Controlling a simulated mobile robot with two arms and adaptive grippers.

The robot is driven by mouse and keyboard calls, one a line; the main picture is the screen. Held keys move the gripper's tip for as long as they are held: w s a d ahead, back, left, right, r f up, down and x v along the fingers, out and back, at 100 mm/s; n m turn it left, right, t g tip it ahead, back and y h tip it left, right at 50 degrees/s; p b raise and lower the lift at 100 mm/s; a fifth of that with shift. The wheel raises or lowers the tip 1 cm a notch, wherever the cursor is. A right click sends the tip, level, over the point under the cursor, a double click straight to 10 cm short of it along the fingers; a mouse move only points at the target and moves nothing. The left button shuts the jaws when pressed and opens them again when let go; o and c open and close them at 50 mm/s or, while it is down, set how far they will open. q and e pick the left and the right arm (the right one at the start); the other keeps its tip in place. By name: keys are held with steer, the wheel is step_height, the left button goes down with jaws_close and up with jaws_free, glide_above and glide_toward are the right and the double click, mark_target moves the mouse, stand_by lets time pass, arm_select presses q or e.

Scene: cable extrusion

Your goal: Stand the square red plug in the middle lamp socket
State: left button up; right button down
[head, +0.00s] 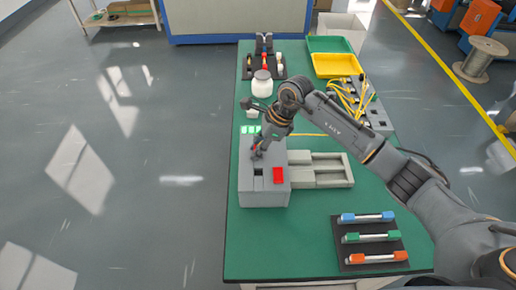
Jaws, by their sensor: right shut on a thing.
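My right gripper (258,154) is over the back left part of the grey socket box (263,198). It is shut on a small red piece, taken as the square red plug (254,148), mostly hidden by the fingers. A dark square opening (258,171) shows in the box top just in front of the gripper. My left gripper is not in view.
Pale rails (318,169) extend right from the box. A rack with blue, green and orange handled bars (370,238) lies at front right. A white jar (262,84), a yellow tray (336,66), a green tray (328,44) and yellow cables (352,98) stand farther back.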

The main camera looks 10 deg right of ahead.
steer(key=shift+s+d+f, duration=0.1)
steer(key=shift+s+f, duration=0.25)
steer(key=shift+f, duration=0.4)
steer(key=c, duration=1.1)
jaws_free()
steer(key=shift+w+f, duration=0.15)
steer(key=shift+w, duration=0.1)
steer(key=shift+r, duration=0.2)
steer(key=w+v, duration=0.1)
steer(key=v, duration=1.1)
steer(key=shift+s+r, duration=0.15)
steer(key=shift+s, duration=0.15)
